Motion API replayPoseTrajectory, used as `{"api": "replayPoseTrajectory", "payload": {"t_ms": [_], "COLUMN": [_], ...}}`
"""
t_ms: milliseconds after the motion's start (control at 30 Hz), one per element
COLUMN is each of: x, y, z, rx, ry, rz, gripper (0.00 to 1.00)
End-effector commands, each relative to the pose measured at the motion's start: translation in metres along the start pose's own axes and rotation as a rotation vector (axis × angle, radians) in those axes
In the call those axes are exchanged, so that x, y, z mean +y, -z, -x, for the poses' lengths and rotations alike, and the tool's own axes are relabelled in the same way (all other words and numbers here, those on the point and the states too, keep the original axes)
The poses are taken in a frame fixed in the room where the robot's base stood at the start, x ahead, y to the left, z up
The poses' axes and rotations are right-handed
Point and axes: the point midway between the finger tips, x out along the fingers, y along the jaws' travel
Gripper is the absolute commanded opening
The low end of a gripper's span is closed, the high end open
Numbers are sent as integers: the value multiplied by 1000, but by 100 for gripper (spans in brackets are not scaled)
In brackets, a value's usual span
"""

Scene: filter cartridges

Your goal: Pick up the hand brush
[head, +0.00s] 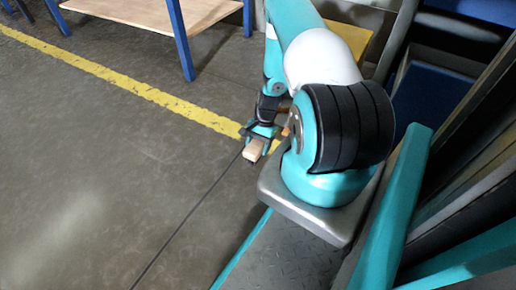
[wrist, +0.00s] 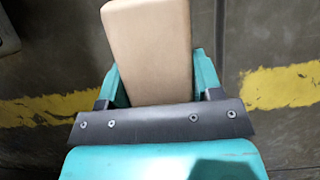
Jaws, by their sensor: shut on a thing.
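The hand brush shows as a pale tan wooden block (head: 254,150) at my gripper (head: 260,138) in the head view, beside my base. In the wrist view its flat tan face (wrist: 150,45) sits between the two teal fingers of my gripper (wrist: 157,78), one on each side. The gripper is shut on it. The block leans slightly and reaches past the fingertips to the top of the picture. No bristles show. The near end is hidden behind the dark wrist plate.
A wooden-topped table (head: 150,12) with blue legs stands at the upper left of the head view. A worn yellow line (head: 120,82) crosses the grey concrete floor (head: 110,170). The floor to the left is clear. A grey object (wrist: 8,35) edges into the wrist view's upper left.

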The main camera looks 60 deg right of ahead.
Motion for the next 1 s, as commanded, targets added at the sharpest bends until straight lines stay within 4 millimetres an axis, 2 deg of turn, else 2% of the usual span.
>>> {"api": "replayPoseTrajectory", "payload": {"t_ms": [33, 100, 300, 400, 633, 1000], "x": [-1, -1, -1, 0, 0, 0], "y": [-10, -18, -41, -49, -60, -61], "z": [25, 46, 100, 120, 145, 148], "rx": [1, 2, 2, 1, 0, 0], "ry": [1, 2, 2, 1, 0, 0], "rz": [0, 1, 0, 0, 0, 0], "gripper": [27, 27, 27, 27, 27, 27]}}
